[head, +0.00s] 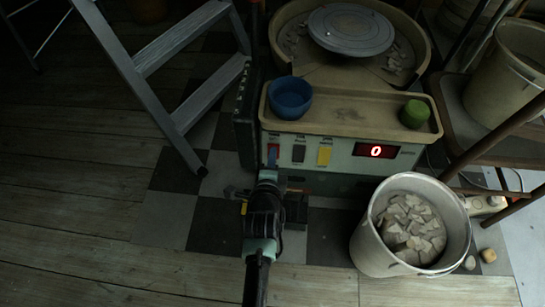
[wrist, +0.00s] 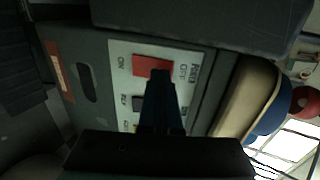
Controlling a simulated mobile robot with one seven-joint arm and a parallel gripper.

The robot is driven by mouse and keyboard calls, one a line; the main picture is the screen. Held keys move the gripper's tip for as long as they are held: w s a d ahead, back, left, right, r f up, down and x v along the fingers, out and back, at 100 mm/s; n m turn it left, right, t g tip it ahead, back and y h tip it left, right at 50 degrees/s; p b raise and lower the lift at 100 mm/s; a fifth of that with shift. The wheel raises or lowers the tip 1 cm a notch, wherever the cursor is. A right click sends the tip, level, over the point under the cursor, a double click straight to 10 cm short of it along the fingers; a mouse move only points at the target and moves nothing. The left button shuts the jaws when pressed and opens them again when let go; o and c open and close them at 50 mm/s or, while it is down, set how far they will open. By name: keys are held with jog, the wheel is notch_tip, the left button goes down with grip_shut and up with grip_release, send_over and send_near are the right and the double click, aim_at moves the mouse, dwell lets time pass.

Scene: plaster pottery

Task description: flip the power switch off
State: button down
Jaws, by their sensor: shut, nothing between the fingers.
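The red power switch (head: 273,149) is at the left of the row of switches on the pottery wheel's pale front panel (head: 343,158). In the wrist view the red power switch (wrist: 151,64) shows sideways, between the labels "POWER OFF" and "ON". My gripper (head: 271,166) is shut and empty, just in front of and below the red switch. In the wrist view my gripper's fingertips (wrist: 161,76) overlap the red switch's lower right corner. I cannot tell whether they touch it. The panel's display (head: 376,151) shows a red 0.
A black switch (head: 298,153) and a yellow one (head: 324,155) sit to the right. A blue bowl (head: 290,96) and a green object (head: 414,113) stand on the wheel's tray. A bucket of shards (head: 365,243) stands at right, a stepladder (head: 137,84) at left.

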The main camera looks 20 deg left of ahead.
jog(key=shift+w+r, duration=0.1)
jog(key=shift+w, duration=0.25)
jog(key=shift+r, duration=0.1)
jog(key=shift+r+p, duration=0.5)
jog(key=shift+r, duration=0.25)
